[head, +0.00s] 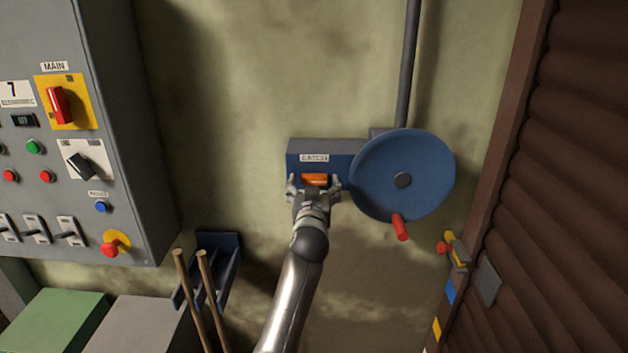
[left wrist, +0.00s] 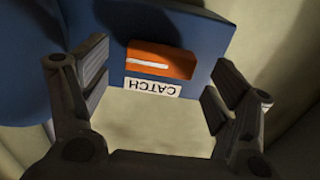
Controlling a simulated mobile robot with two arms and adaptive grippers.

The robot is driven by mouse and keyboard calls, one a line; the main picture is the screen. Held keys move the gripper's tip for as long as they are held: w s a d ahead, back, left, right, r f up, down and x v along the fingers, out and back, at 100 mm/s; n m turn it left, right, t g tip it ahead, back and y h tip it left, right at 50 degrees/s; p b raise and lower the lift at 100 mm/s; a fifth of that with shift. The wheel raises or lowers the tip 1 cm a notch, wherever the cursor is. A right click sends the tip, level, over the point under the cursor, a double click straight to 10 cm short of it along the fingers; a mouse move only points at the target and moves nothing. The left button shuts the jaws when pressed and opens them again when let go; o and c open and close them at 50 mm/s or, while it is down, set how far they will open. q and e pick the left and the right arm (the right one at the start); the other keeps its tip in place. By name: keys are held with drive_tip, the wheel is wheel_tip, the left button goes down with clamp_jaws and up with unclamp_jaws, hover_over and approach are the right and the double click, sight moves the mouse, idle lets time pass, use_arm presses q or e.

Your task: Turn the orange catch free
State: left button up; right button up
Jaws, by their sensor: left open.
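The orange catch (head: 315,180) sits on the front of a blue box on the wall, below a label reading CATCH. It also shows in the left wrist view (left wrist: 160,60), where the label is upside down and a white line runs along the catch. My left gripper (head: 314,185) is in front of the catch, its fingers spread to either side. In the left wrist view the open fingers (left wrist: 155,85) frame the catch, apart from it, with nothing between them. My right gripper is in neither view.
A blue wheel (head: 385,165) with a red handle (head: 399,227) is right of the catch. A grey control cabinet (head: 145,120) stands at left. A blue rack (head: 226,270) holds wooden handles below. A brown ribbed shutter (head: 570,150) is at right.

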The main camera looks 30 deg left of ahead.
use_arm(q)
drive_tip(key=shift+w+a, duration=0.35)
drive_tip(key=shift+w, duration=0.2)
drive_tip(key=shift+w+a, duration=0.1)
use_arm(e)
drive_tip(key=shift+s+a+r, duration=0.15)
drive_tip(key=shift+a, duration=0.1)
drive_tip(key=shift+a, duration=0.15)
use_arm(q)
drive_tip(key=c, duration=1)
